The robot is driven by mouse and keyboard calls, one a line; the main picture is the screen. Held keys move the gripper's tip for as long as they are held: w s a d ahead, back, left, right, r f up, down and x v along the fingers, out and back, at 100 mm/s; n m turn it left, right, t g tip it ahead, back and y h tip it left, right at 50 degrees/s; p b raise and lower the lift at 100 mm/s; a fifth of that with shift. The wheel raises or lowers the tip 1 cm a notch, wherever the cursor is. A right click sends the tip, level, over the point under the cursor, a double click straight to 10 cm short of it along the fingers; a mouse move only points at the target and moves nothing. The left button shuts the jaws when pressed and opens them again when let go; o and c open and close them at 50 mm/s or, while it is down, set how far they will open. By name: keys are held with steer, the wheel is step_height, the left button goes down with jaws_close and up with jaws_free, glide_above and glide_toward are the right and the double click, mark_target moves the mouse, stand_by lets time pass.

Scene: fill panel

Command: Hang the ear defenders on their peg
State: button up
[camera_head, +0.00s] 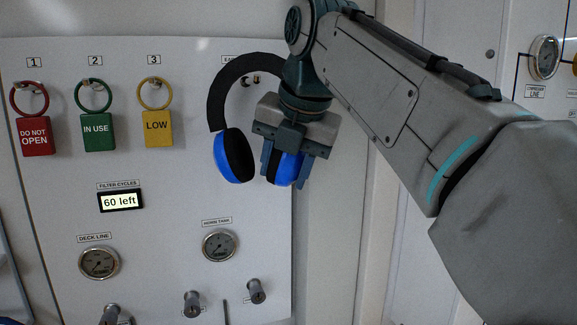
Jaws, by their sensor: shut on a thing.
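The ear defenders (233,157) have a black headband and blue cups. They are at the upper right of the white panel, with the band curving over the top. My gripper (283,182) points down and is shut on the right cup, which is partly hidden between its fingers. The left cup hangs free. A peg (247,81) shows inside the arch of the band, below its top. I cannot tell whether the band touches it. The label above the peg is partly covered by the band and arm.
Red (35,136), green (98,132) and yellow (157,129) tags hang on numbered pegs to the left. Below are a filter display (120,201), gauges (220,245) and several protruding knobs (257,291). My arm covers much of the right side.

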steer(key=shift+w+a+p, duration=0.3)
steer(key=shift+w, duration=0.7)
steer(key=shift+w+a+p, duration=0.3)
steer(key=shift+w, duration=0.65)
steer(key=shift+w+a+f, duration=0.15)
steer(key=shift+w+f, duration=0.45)
steer(key=shift+f, duration=0.05)
steer(key=o, duration=1.2)
steer(key=shift+o, duration=0.2)
